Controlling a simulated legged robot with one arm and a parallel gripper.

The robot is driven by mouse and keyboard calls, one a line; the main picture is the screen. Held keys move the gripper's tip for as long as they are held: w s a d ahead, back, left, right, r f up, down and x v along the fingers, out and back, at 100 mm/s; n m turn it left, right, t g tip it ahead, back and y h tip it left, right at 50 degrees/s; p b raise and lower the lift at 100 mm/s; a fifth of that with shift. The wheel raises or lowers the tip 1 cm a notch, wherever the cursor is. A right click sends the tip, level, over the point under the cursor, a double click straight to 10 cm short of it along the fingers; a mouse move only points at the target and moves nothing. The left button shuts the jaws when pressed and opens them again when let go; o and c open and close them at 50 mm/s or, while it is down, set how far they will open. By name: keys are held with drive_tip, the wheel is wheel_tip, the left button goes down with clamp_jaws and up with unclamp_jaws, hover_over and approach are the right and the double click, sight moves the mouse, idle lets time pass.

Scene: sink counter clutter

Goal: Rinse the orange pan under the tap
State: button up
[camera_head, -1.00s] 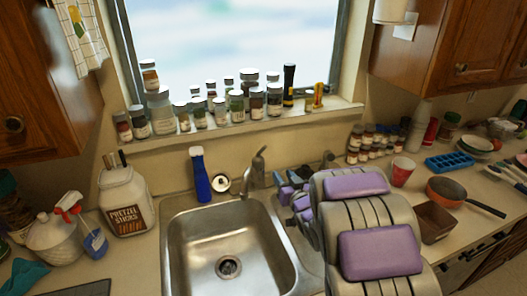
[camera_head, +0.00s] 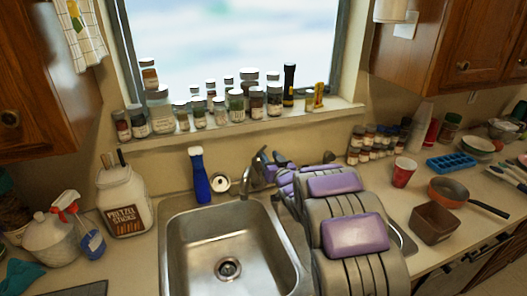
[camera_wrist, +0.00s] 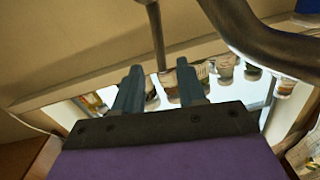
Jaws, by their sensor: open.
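The orange pan (camera_head: 447,192) sits on the right counter, its dark handle pointing right. The tap (camera_head: 256,176) stands behind the steel sink (camera_head: 180,262), its top partly hidden by my gripper (camera_head: 271,156). In the wrist view, my gripper (camera_wrist: 158,88) has its two fingers apart. A thin dark rod (camera_wrist: 155,30), apparently the tap's lever, runs down between the fingers; I cannot tell whether they touch it. The thick curved spout (camera_wrist: 262,42) crosses the upper right.
A blue bottle (camera_head: 199,178) stands left of the tap. Several jars (camera_head: 235,106) line the window sill behind. A brown square container (camera_head: 433,222), a red cup (camera_head: 403,172) and a blue tray (camera_head: 451,162) are near the pan. The basin is empty.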

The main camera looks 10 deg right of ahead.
sight(263, 149)
drive_tip(key=shift+w+a+b, duration=0.15)
drive_tip(key=shift+w+a, duration=0.1)
drive_tip(key=shift+w, duration=0.8)
drive_tip(key=shift+w+a+b, duration=0.2)
drive_tip(key=shift+w, duration=0.85)
drive_tip(key=shift+w+a+b, duration=0.15)
drive_tip(key=shift+w+a, duration=0.1)
drive_tip(key=shift+w, duration=0.8)
drive_tip(key=shift+c, duration=0.3)
clamp_jaws()
